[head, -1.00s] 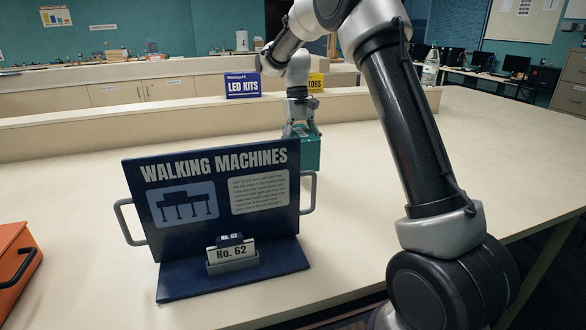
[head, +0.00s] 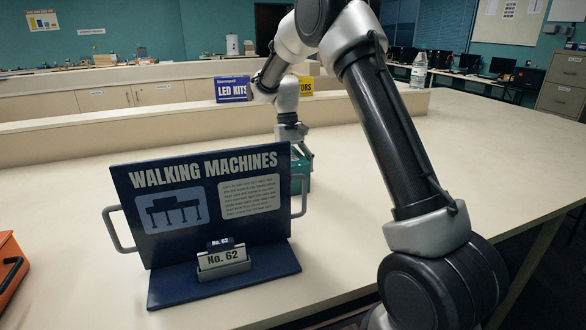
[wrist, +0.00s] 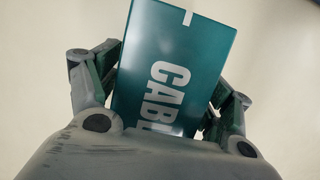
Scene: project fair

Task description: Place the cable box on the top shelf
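The cable box (wrist: 175,60) is teal with white lettering, partly readable as "CAB", and fills the middle of the wrist view. My gripper (wrist: 165,85) has a finger on each side of it, seemingly touching its sides. In the head view the box (head: 304,170) is below my gripper (head: 291,135), partly hidden behind the navy sign. I cannot tell whether its base touches the table. A raised ledge (head: 60,133) runs along the back of the table; a blue LED KITS box (head: 232,90) and a yellow box (head: 305,86) are there, the yellow one partly covered by my arm.
The navy "Walking Machines" sign (head: 200,240) with side handles stands in front, between me and the box. An orange case (head: 8,265) is at the left edge. A clear bottle (head: 419,70) stands at the back right. The table (head: 480,150) is bare on the right.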

